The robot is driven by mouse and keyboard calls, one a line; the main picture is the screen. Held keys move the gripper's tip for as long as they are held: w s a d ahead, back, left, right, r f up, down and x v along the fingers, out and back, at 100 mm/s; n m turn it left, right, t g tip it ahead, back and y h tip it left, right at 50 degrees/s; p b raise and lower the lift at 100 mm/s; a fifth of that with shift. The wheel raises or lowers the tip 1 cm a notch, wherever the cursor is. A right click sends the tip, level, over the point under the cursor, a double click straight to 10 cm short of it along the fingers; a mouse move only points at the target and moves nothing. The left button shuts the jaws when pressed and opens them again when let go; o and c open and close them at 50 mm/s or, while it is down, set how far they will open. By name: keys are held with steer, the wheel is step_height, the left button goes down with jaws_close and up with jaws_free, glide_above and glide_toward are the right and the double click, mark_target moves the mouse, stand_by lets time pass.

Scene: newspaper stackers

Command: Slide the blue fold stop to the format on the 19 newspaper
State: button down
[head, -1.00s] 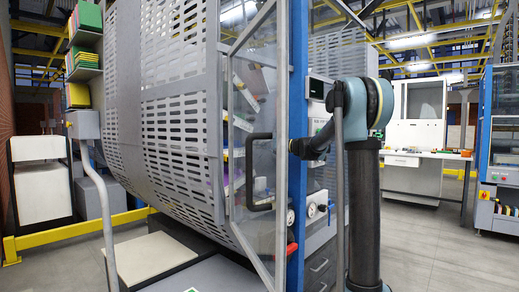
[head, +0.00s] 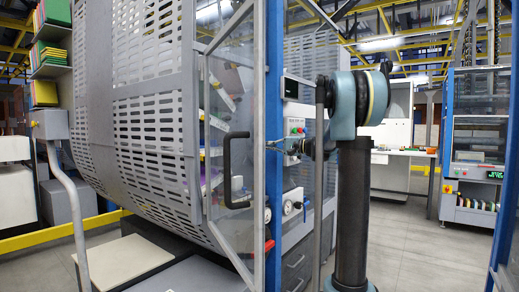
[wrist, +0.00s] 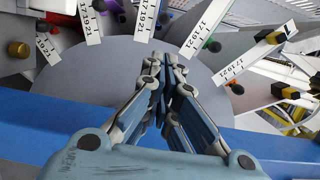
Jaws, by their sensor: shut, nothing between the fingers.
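My gripper (wrist: 166,72) is shut and empty in the wrist view, its fingertips over a grey round plate (wrist: 90,75). I cannot make out the blue fold stop for certain. No newspaper with a 19 is clearly visible. In the head view my gripper (head: 275,144) is small, by the blue post, pointing left toward the slotted drum (head: 150,110).
A clear-panelled door (head: 232,100) with a black handle (head: 228,170) stands in front of the drum's side. A blue post (head: 274,60) rises close to my arm. A blue beam (wrist: 40,120) crosses below the gripper in the wrist view. Grey floor is open at right.

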steer(key=shift+v, duration=1.05)
steer(key=c, duration=2.1)
jaws_free()
steer(key=shift+s+d, duration=0.1)
steer(key=shift+d, duration=0.15)
steer(key=shift+c, duration=0.2)
steer(key=o, duration=0.4)
steer(key=shift+s, duration=0.1)
steer(key=o, duration=0.3)
steer(key=shift+s+a+n, duration=0.1)
steer(key=shift+a+n, duration=0.05)
steer(key=shift+n, duration=0.25)
steer(key=s+a+n+t+h, duration=0.2)
steer(key=s+a+n+t, duration=0.25)
steer(key=a+n, duration=0.65)
steer(key=w+a+n, duration=0.1)
steer(key=w+a, duration=0.2)
steer(key=w+a+n, duration=0.1)
steer(key=w+a, duration=0.2)
steer(key=a, duration=0.1)
steer(key=w+a+r+n, duration=0.1)
steer(key=w+a, duration=0.2)
steer(key=shift+w+a+g, duration=0.25)
steer(key=shift+w+a, duration=0.05)
steer(key=shift+a, duration=0.05)
